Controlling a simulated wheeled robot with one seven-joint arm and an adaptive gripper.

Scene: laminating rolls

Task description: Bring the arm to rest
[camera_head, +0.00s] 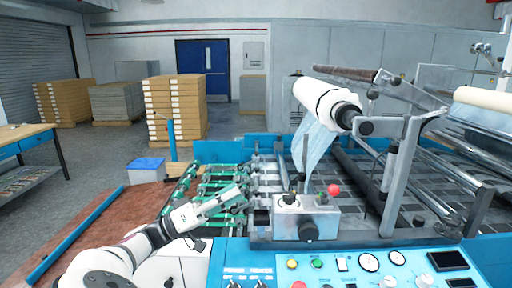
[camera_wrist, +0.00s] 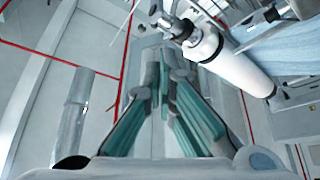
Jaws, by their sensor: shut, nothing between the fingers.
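My arm reaches in from the lower left in the head view, and its white wrist extends toward the machine's green-railed feed section. My gripper (camera_wrist: 160,58) shows in the wrist view with its teal-padded fingers converging at the tips, shut and empty. In the head view the gripper end is hard to separate from the green rails behind it. A white laminating roll (camera_head: 330,102) sits on its shaft above the machine, with pale blue film (camera_head: 314,148) hanging from it. The roll also shows at the upper right in the wrist view (camera_wrist: 235,62), apart from the fingers.
The blue control panel (camera_head: 335,265) runs along the front, with a grey box bearing a red knob (camera_head: 333,190) behind it. A metal bracket (camera_head: 398,165) and another roll (camera_head: 488,99) stand at the right. Stacked pallets (camera_head: 175,105) and a workbench (camera_head: 25,133) are at the left.

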